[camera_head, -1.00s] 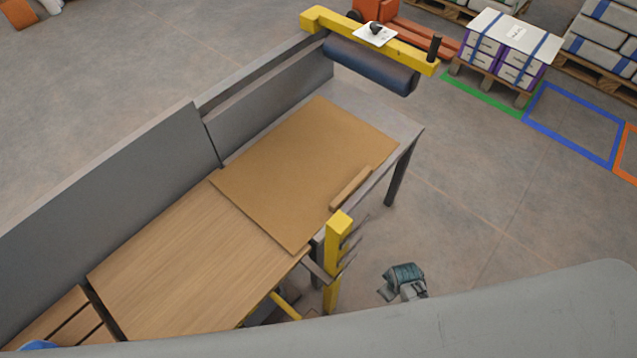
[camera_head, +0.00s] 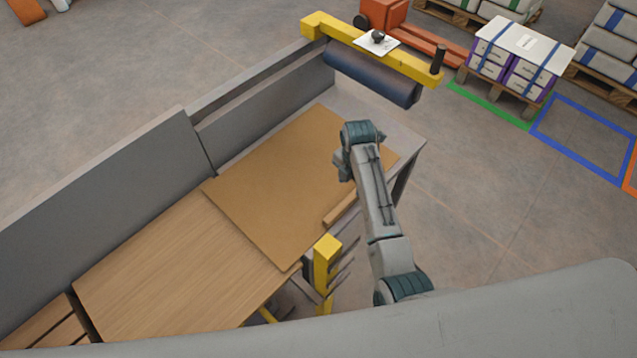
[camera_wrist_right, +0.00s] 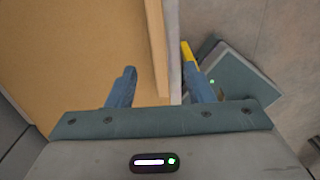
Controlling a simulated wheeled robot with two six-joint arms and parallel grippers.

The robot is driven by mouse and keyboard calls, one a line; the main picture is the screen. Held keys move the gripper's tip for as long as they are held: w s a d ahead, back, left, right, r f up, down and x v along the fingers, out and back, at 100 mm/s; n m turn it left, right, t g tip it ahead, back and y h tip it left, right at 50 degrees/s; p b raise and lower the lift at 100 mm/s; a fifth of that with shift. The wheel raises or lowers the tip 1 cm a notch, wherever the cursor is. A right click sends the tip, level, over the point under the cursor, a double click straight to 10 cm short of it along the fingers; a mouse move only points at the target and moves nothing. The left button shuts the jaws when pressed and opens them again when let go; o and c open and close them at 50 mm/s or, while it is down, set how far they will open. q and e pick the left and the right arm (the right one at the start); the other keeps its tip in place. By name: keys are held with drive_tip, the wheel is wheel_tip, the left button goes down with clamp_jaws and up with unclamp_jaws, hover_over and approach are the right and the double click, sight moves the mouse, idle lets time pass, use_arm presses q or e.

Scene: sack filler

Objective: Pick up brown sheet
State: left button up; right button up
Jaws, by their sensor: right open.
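The brown sheet (camera_head: 275,190) lies flat on the grey table. A light brown strip (camera_head: 340,208) rests along its right edge, partly covered by my right arm. My right gripper (camera_head: 343,166) hangs above the right part of the sheet. In the right wrist view my right gripper (camera_wrist_right: 155,88) is open and empty, its two blue fingers apart. The strip (camera_wrist_right: 156,45) and the sheet's edge show between and beyond the fingers, with the brown sheet (camera_wrist_right: 85,50) to the left. My left gripper is not in view.
A wooden board (camera_head: 180,275) adjoins the sheet on the near left. Grey panels (camera_head: 90,200) stand along the back. A yellow post (camera_head: 326,265) with prongs stands at the near edge. A dark roller (camera_head: 370,75) under a yellow arm crosses the far end.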

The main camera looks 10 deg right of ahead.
sight(347, 201)
wheel_tip(347, 201, down, 10)
drive_tip(key=shift+a+f+p, duration=0.15)
drive_tip(key=shift+f+p, duration=0.1)
drive_tip(key=shift+p, duration=0.25)
drive_tip(key=shift+r, duration=0.1)
clamp_jaws()
